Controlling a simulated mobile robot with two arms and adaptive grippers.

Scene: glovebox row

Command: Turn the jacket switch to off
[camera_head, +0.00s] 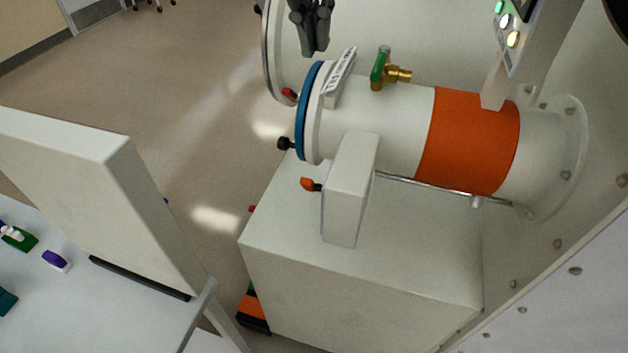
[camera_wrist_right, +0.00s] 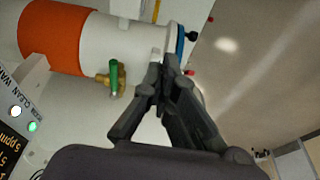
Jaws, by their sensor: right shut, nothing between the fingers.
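An orange jacket (camera_head: 467,140) wraps the white antechamber cylinder (camera_head: 395,130); it also shows in the wrist view (camera_wrist_right: 60,38). No switch is clearly labelled as the jacket's. A pale box (camera_head: 349,190) in front of the cylinder carries a small orange knob (camera_head: 309,184) on its left side; I cannot tell its setting. My right gripper (camera_head: 316,52) is shut and empty, above and beyond the cylinder's blue-rimmed end. Its fingertips also show in the wrist view (camera_wrist_right: 165,78), with the cylinder's end behind them. My left gripper is not in view.
A green-handled brass valve (camera_head: 382,72) stands up from the cylinder. A control panel (camera_head: 510,45) with lit lamps is at the upper right. A white cabinet (camera_head: 360,290) stands below the cylinder. A white panel (camera_head: 90,190) rises at left; open floor (camera_head: 190,110) lies between.

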